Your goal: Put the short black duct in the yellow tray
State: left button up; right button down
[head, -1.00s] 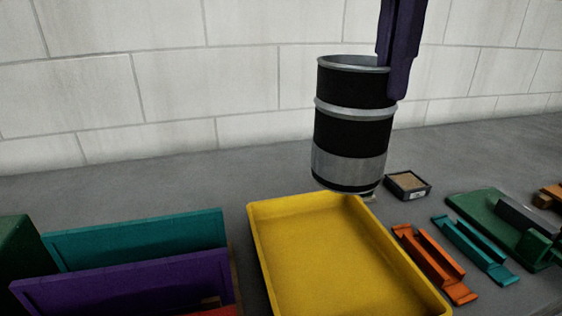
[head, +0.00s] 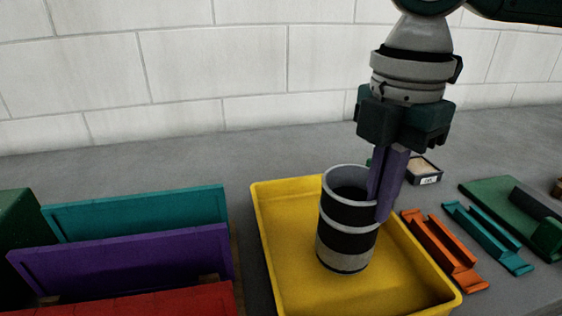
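The short black duct (head: 348,241) is a black cylinder with grey bands and an open top. It is upright within the outline of the yellow tray (head: 283,288); whether its base touches the tray floor I cannot tell for sure. My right gripper (head: 384,208) comes down from above, its purple fingers at the duct's right rim, with one finger seeming to reach inside the wall. It looks shut on that wall. The duct hides part of the tray floor. My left gripper is not in view.
Left of the tray stand upright teal (head: 140,222), purple (head: 130,262) and red (head: 140,303) panels. Right of it lie an orange channel piece (head: 443,250), a teal one (head: 488,237) and a green block (head: 515,212). A small open box (head: 424,171) sits behind the tray's right side.

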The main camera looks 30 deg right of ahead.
notch_tip(320, 180, down, 2)
jog(key=shift+f, duration=0.3)
jog(key=c, duration=1.1)
grip_release()
